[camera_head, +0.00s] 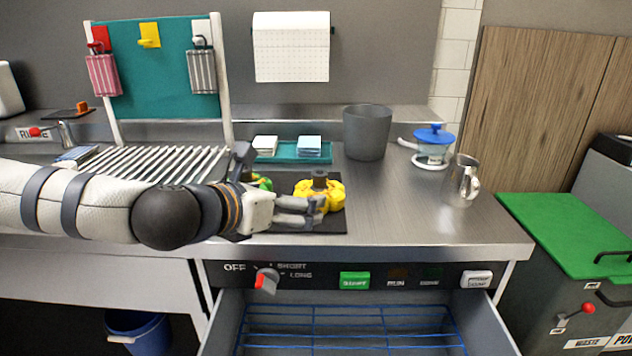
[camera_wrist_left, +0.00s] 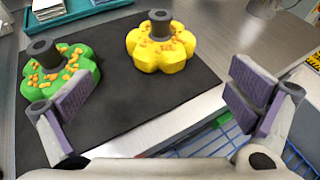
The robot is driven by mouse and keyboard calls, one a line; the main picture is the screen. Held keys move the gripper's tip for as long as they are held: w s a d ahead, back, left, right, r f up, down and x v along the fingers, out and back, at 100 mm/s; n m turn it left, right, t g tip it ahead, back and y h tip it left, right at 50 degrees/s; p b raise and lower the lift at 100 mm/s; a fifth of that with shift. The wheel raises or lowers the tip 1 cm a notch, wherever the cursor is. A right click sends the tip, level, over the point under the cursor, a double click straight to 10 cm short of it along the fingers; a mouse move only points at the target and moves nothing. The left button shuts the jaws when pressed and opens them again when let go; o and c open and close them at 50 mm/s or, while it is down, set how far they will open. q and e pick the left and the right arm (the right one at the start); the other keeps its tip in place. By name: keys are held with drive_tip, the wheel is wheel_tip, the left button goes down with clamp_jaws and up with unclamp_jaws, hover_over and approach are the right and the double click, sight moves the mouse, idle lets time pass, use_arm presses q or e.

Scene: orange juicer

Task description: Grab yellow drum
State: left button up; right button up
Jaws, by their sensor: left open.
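The yellow drum (camera_head: 331,196) is a flower-shaped piece with a dark grey knob on top. It stands upright on a black mat (camera_head: 330,222) on the steel counter. It also shows in the left wrist view (camera_wrist_left: 160,52), beyond the fingertips. A green drum (camera_wrist_left: 62,72) of the same form stands left of it on the mat. In the head view the green drum (camera_head: 262,182) is mostly hidden behind my arm. My left gripper (camera_head: 298,212) is open and empty, just left of and in front of the yellow drum. In the wrist view its fingers (camera_wrist_left: 165,105) are spread wide.
An open drawer with a blue rack (camera_head: 350,318) juts out below the counter edge.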

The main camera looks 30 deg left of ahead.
sight(314, 192)
use_arm(q)
drive_tip(key=x, duration=0.3)
drive_tip(key=b+x, duration=0.1)
drive_tip(key=x, duration=0.6)
drive_tip(key=shift+w+f+b, duration=0.1)
drive_tip(key=shift+f+b, duration=0.3)
drive_tip(key=shift+f, duration=0.05)
drive_tip(key=shift+w+d, duration=0.1)
drive_tip(key=shift+w, duration=0.2)
drive_tip(key=shift+r, duration=0.15)
drive_tip(key=c, duration=1.4)
use_arm(e)
drive_tip(key=s+f, duration=0.1)
drive_tip(key=s+f+g, duration=0.1)
drive_tip(key=s, duration=0.1)
drive_tip(key=shift+d+f, duration=0.15)
drive_tip(key=shift+d, duration=0.05)
